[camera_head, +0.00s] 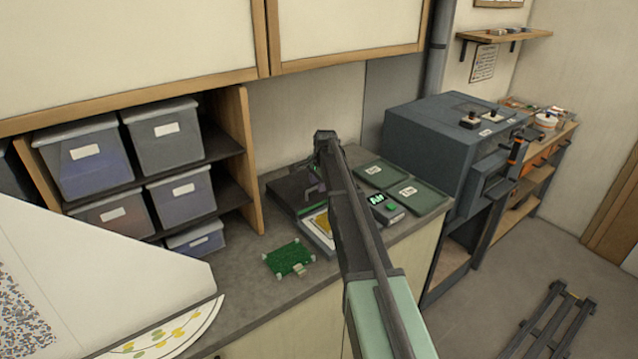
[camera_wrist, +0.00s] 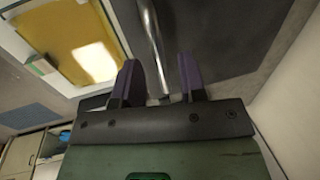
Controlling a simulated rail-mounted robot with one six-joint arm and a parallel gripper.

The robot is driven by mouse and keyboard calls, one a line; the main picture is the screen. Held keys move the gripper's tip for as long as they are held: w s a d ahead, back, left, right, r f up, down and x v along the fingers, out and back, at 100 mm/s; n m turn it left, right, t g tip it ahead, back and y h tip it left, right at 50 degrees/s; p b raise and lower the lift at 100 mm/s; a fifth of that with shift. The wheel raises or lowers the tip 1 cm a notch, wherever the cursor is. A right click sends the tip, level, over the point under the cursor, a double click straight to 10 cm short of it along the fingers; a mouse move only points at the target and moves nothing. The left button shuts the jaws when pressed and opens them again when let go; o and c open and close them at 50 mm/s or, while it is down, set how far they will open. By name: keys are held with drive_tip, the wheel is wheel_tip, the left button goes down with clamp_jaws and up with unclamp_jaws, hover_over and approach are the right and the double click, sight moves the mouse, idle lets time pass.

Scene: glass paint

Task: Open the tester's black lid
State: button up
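The tester (camera_head: 318,228) stands on the counter, partly hidden behind my arm. Its black lid (camera_head: 290,190) shows left of my arm as a dark, low slab. In the wrist view the lid appears to be the dark surface (camera_wrist: 225,35) at the right. My gripper (camera_wrist: 158,62) is open, with its two dark purple fingers apart. A shiny metal bar (camera_wrist: 152,30), perhaps the lid's handle, runs between the fingers. I cannot tell whether either finger touches it. A yellow panel in a light frame (camera_wrist: 65,45) lies at the left of the wrist view.
A green circuit board (camera_head: 289,258) lies on the counter, left of the tester. Two dark green trays (camera_head: 418,197) and a small device with a lit display (camera_head: 386,210) are right of my arm. Shelved grey bins (camera_head: 165,135) stand left; a large grey machine (camera_head: 440,150) stands right.

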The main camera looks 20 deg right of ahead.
wheel_tip(320, 180, up, 10)
drive_tip(key=s+p, duration=0.2)
drive_tip(key=p, duration=0.8)
drive_tip(key=shift+d+r, duration=0.2)
